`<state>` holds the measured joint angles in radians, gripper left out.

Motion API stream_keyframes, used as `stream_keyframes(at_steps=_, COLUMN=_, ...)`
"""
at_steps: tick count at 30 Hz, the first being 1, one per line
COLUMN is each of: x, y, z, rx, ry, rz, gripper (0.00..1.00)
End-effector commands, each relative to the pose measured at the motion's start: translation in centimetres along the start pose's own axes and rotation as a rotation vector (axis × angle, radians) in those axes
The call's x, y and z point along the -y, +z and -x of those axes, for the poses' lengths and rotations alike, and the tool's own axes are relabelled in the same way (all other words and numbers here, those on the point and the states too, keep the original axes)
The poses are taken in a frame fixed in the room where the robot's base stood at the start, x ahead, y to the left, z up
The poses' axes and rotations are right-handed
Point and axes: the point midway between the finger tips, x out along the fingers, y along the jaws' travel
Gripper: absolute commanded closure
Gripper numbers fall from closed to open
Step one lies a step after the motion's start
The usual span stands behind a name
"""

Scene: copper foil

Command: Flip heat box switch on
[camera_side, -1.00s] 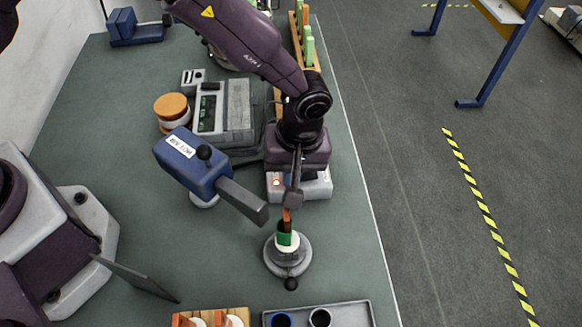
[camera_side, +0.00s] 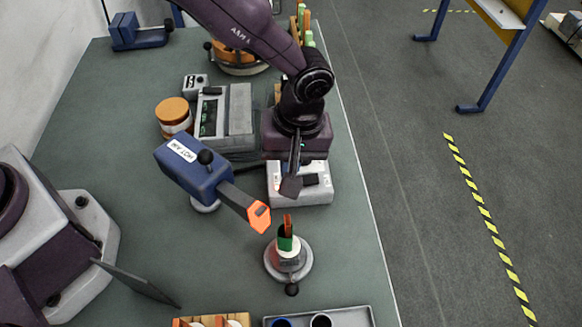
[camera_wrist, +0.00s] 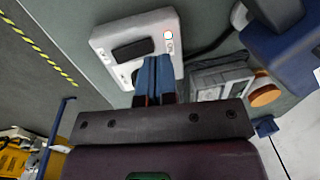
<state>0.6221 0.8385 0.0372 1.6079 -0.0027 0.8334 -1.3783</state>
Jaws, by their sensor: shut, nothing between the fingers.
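The white switch box (camera_side: 287,192) stands on the bench near its right edge. Its black switch (camera_side: 311,180) shows on top, and also in the wrist view (camera_wrist: 133,49). My gripper (camera_side: 291,187) is shut and empty, in front of or above the box's left part. In the wrist view its fingers (camera_wrist: 153,62) overlap the box edge; contact cannot be told. The blue hot-air unit (camera_side: 192,165) has a dark nozzle with an orange tip (camera_side: 259,217), pointing toward a small cup stand.
The round stand (camera_side: 305,262) holds a white cup with green and copper-coloured pieces. A grey tray (camera_side: 350,315) and wooden rack (camera_side: 240,318) are at the front. Green bench space lies left of the stand.

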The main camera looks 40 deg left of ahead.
Motion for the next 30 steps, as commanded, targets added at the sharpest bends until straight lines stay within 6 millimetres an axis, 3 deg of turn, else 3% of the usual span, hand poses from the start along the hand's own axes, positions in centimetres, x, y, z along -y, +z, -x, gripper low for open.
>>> stream_keyframes(at_steps=6, x=1.4, y=0.0, z=5.2, rx=-0.002, ry=0.005, rz=0.000, gripper=1.00)
stream_keyframes(at_steps=13, x=2.6, y=0.0, z=9.3, rx=-0.001, ry=0.003, rz=0.001, gripper=1.00)
stream_keyframes(at_steps=18, x=3.1, y=0.0, z=10.7, rx=-0.001, ry=0.001, rz=0.000, gripper=1.00)
stream_keyframes(at_steps=30, x=3.1, y=0.0, z=10.9, rx=0.000, ry=0.000, rz=-0.005, gripper=1.00)
